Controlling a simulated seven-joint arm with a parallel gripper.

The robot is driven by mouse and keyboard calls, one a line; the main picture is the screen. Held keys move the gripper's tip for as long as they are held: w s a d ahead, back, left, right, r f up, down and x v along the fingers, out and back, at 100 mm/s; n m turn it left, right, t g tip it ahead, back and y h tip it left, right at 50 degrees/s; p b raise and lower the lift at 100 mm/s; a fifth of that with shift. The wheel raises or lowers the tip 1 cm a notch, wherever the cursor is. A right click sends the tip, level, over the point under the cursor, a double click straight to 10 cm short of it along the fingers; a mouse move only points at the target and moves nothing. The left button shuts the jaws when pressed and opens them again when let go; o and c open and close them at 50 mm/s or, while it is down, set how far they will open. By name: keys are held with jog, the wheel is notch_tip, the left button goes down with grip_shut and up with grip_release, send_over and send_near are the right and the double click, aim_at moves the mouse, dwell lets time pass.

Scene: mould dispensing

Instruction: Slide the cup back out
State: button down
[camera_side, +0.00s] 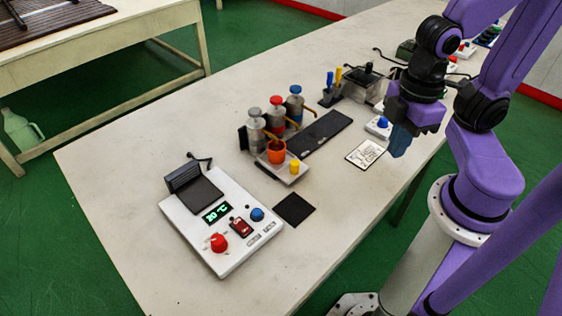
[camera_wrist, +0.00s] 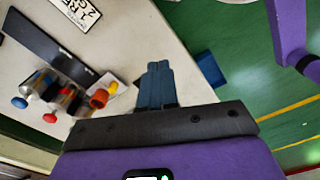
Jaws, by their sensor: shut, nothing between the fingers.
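The orange cup (camera_side: 276,152) stands upright on the white base (camera_side: 294,176) of the dispenser, in front of the bottles and below their spouts. It also shows in the wrist view (camera_wrist: 98,99), left of my fingers. Bottles with a grey cap (camera_side: 255,112), a red cap (camera_side: 276,101) and a blue cap (camera_side: 295,90) stand in a row behind it. My gripper (camera_side: 398,153) is shut and empty, above the table's right side and well apart from the cup. Its blue fingers (camera_wrist: 158,67) are together in the wrist view.
A yellow button (camera_side: 295,167) sits on the base beside the cup. A hot plate unit (camera_side: 240,205) with its lid open is at front left. A dark pad (camera_side: 294,208), a long black strip (camera_side: 320,131) and a printed card (camera_side: 365,153) lie flat on the table.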

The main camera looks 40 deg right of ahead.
jog(key=c, duration=1.1)
grip_release()
jog(key=shift+w, duration=0.15)
jog(key=shift+o, duration=0.8)
jog(key=w+a+m, duration=0.3)
jog(key=w+m, duration=0.1)
jog(key=w, duration=0.6)
jog(key=shift+w+a+r+m, duration=0.15)
jog(key=shift+a+r+m, duration=0.1)
jog(key=shift+a+m, duration=0.05)
jog(key=m, duration=0.5)
send_over(295, 162)
notch_tip(295, 162, down, 18)
jog(key=shift+r, duration=0.2)
grip_shut()
